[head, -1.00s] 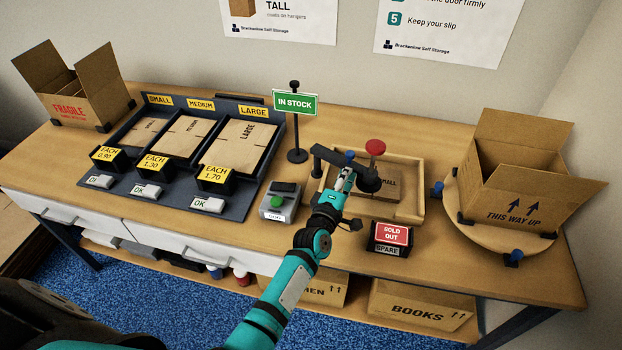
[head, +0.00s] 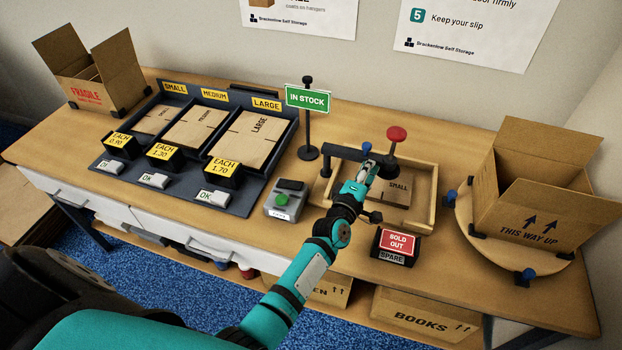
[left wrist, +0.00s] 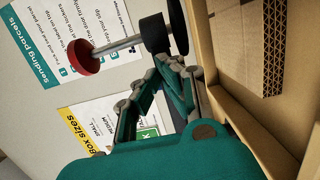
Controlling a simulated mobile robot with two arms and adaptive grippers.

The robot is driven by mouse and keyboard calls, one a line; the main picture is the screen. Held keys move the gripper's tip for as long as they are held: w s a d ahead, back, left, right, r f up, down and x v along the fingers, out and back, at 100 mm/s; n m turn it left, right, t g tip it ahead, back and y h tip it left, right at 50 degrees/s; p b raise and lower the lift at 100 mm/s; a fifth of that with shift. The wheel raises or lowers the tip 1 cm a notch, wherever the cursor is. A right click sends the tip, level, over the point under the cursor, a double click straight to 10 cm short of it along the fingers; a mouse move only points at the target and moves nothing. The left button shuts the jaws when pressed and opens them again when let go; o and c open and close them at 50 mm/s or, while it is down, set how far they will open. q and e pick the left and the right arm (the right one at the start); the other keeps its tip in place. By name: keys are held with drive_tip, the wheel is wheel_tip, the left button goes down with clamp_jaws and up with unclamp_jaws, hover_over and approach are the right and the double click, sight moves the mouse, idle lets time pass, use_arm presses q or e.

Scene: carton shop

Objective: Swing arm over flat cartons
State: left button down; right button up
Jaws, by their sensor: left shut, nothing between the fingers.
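The swing arm (head: 352,152) is a dark bar on a post at the left of a shallow wooden tray (head: 432,208). It carries a black round pad and a red knob (head: 397,133), which also shows in the left wrist view (left wrist: 83,58). The flat cartons (head: 398,188), the top one marked SMALL, lie in the tray; their corrugated edges show in the left wrist view (left wrist: 272,65). The bar reaches over the back part of the tray. My left gripper (head: 367,158) is shut and empty, close in front of the bar; contact is unclear. My right gripper is out of view.
A SOLD OUT sign block (head: 397,243) stands in front of the tray. An IN STOCK sign (head: 307,98) and a green-button box (head: 284,200) stand left. An open carton (head: 525,215) sits on a round turntable at right. A display rack (head: 240,200) fills the left.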

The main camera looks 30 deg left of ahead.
use_arm(q)
drive_tip(key=shift+s, duration=0.15)
drive_tip(key=s, duration=1.1)
drive_tip(key=shift+s+a, duration=0.2)
drive_tip(key=shift+s, duration=0.2)
